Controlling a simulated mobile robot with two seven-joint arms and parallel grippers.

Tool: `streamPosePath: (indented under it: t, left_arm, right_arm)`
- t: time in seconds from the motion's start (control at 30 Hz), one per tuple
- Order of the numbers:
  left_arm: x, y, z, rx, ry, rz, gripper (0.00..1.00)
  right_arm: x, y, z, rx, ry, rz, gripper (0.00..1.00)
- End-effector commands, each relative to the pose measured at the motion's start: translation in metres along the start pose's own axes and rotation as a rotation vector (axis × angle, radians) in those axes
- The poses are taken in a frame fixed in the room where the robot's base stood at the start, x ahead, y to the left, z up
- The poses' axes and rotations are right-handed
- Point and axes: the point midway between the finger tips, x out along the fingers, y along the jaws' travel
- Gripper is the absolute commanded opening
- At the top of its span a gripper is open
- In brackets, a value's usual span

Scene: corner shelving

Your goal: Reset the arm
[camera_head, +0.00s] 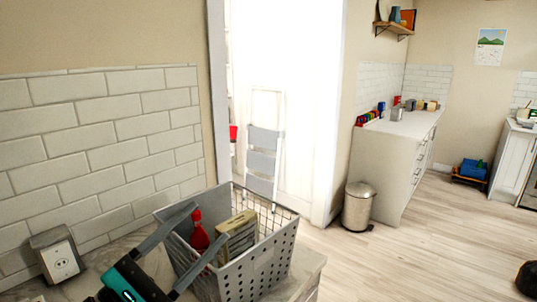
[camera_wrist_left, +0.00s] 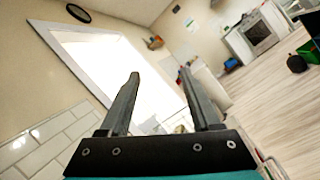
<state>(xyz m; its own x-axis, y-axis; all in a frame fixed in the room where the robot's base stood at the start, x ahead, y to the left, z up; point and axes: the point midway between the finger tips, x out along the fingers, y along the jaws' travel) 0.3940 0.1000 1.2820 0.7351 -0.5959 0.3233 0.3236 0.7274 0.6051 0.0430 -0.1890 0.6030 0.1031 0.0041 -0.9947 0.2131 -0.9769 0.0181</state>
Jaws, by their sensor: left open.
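My left gripper (camera_head: 212,220) comes in from the bottom left, its two grey fingers spread apart with nothing between them. In the head view the fingers overlap the left part of a grey basket (camera_head: 262,268) on the counter; I cannot tell their height above it. The left wrist view also shows the open, empty fingers (camera_wrist_left: 160,73), pointing toward the bright doorway. A red bottle (camera_head: 198,232) and a beige ridged box (camera_head: 238,236) are in the basket. My right gripper does not show.
The counter (camera_head: 308,262) holds the basket close to the tiled wall (camera_head: 100,130). A socket box (camera_head: 58,258) is at the left. A bright doorway (camera_head: 310,100) with a step ladder (camera_head: 264,150) is behind. A metal bin (camera_head: 357,207) stands on open wooden floor (camera_head: 420,250).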

Motion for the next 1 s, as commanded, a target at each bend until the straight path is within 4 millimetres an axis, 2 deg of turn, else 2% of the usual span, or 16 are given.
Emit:
streamPosePath:
  t: [0.03,0.13,0.2,0.27,0.33,0.43,0.5,0.6,0.67,0.7,0.83,0.93,0.97,1.0]
  left_arm:
    - [-0.004,0.013,-0.004,-0.226,0.012,0.117,0.64]
    - [-0.02,0.039,-0.026,-0.666,0.031,0.356,0.64]
    - [-0.038,0.049,-0.05,-0.963,0.043,0.534,0.64]
    - [-0.058,0.051,-0.074,-1.207,0.051,0.697,0.64]
    - [-0.085,0.045,-0.104,-1.479,0.058,0.901,0.64]
    - [-0.128,0.018,-0.143,-1.832,0.062,1.223,0.64]
    - [-0.159,-0.013,-0.164,-2.044,0.061,1.47,0.64]
    - [-0.198,-0.062,-0.179,-2.267,0.057,1.827,0.64]
    - [-0.217,-0.092,-0.18,-2.356,0.054,2.037,0.64]
    - [-0.229,-0.112,-0.179,2.258,-0.05,-2.047,0.64]
    - [-0.258,-0.169,-0.164,1.856,-0.041,-1.973,0.64]
    - [-0.275,-0.209,-0.144,1.578,-0.039,-1.922,0.64]
    - [-0.278,-0.217,-0.145,1.533,-0.04,-1.916,0.64]
    - [-0.28,-0.222,-0.159,1.547,-0.044,-1.927,0.64]
  right_arm:
    - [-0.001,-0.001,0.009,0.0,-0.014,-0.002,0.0]
    - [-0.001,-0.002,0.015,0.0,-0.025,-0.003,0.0]
    - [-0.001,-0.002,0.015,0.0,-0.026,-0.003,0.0]
    - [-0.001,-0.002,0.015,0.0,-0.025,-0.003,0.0]
    - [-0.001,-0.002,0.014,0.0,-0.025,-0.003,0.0]
    - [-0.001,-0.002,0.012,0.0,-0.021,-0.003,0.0]
    - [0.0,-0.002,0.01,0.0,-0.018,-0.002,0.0]
    - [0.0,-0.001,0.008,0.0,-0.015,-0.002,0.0]
    - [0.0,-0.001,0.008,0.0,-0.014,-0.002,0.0]
    - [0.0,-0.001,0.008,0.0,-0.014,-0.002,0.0]
    - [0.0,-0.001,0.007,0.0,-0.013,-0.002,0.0]
    - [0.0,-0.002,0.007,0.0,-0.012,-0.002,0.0]
    - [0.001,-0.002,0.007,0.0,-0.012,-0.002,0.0]
    - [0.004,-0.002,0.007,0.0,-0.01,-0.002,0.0]
